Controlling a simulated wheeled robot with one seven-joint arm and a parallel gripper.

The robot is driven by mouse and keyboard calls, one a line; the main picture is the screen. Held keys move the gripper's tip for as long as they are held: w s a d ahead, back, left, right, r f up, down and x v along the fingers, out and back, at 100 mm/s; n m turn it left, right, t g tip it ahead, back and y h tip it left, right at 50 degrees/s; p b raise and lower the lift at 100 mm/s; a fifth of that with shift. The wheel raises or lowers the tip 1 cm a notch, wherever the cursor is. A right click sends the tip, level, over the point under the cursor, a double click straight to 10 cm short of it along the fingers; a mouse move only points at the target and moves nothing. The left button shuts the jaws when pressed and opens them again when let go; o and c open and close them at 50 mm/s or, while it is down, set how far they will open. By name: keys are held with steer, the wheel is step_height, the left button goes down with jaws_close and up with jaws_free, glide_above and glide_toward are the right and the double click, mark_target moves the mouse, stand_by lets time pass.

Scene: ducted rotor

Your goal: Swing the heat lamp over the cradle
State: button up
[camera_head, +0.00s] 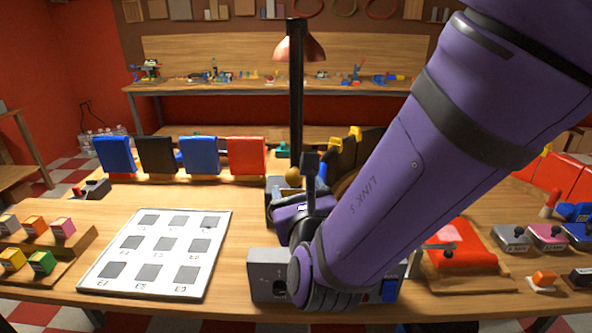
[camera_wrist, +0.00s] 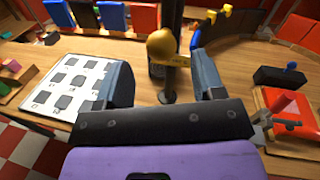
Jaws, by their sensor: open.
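The heat lamp has a copper-red shade (camera_head: 300,48) at the top of a tall black post (camera_head: 296,95) in the head view. A round brass knob (camera_head: 293,175) shows low in front of the post. In the wrist view the knob (camera_wrist: 160,45) appears between the tips of my open gripper (camera_wrist: 160,58), with the black post (camera_wrist: 173,20) behind it. I see no finger closed on the knob, and I cannot tell whether either touches it. I cannot make out the cradle for certain; my arm covers much of the bench's middle and right.
A white board with grey squares (camera_head: 97,281) lies left of my gripper. Blue, black and red upright pads (camera_head: 246,156) stand behind it. A grey box (camera_head: 265,272) sits at the front edge. A red block on a wooden tray (camera_head: 460,250) is to the right.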

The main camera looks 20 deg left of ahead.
mark_target(291, 173)
steer(key=x, duration=0.7)
jaws_close()
steer(key=shift+a, duration=0.1)
